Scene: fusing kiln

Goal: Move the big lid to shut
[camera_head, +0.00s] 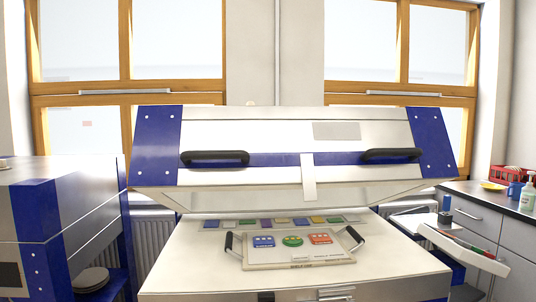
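The big lid (250,133) of the kiln is raised and tilted open in the middle of the camera_head view. It is silver with blue ends and a blue front band. Two black handles sit on its front, a left one (214,157) and a right one (392,155). A white latch strip (308,177) hangs from the middle of its front edge. Below it is the pale kiln bed (200,262), with a clear gap between bed and lid. Neither of my grippers is in view.
On the bed lies a board (297,260) with two dark handles and coloured pieces, with a row of coloured tiles (285,221) behind it. A blue and grey machine (60,215) stands left. A counter (480,204) with a bottle (527,198) and an open drawer (462,248) are right.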

